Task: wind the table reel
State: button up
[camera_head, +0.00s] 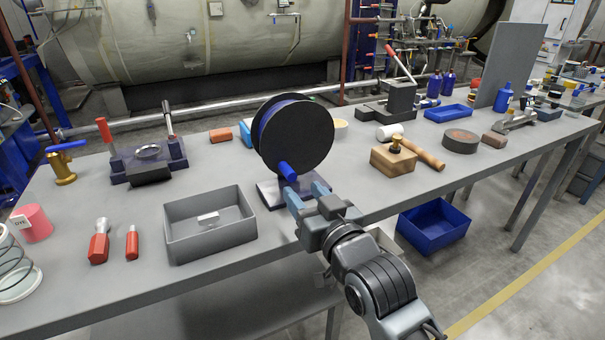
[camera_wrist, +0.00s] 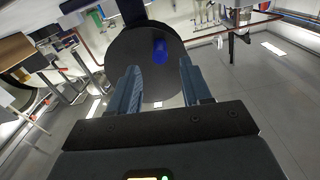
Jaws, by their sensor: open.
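The table reel (camera_head: 305,137) stands upright on the grey workbench, a black flanged drum with blue line wound between its discs. Its plate-like base (camera_head: 267,192) is partly hidden behind my gripper. A blue crank handle (camera_head: 287,171) sticks out from the lower front of the near disc. My gripper (camera_head: 307,192) is open, with its fingertips just below and right of the handle. In the wrist view, the black disc (camera_wrist: 140,62) lies beyond the open fingers of my gripper (camera_wrist: 158,75). The blue handle (camera_wrist: 160,49) appears between the finger lines, above the tips, and nothing is held.
A grey open bin (camera_head: 210,226) stands left of the reel. A wooden block (camera_head: 393,161) and a mallet (camera_head: 420,152) lie to the right. Red-handled tools (camera_head: 99,241) lie at the left front. A blue bin (camera_head: 440,227) sits below the bench's front edge.

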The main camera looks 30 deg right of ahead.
aim_at(295, 181)
jog(key=shift+w+p, duration=0.3)
jog(key=shift+w, duration=3.7)
jog(key=shift+c, duration=0.3)
grip_shut()
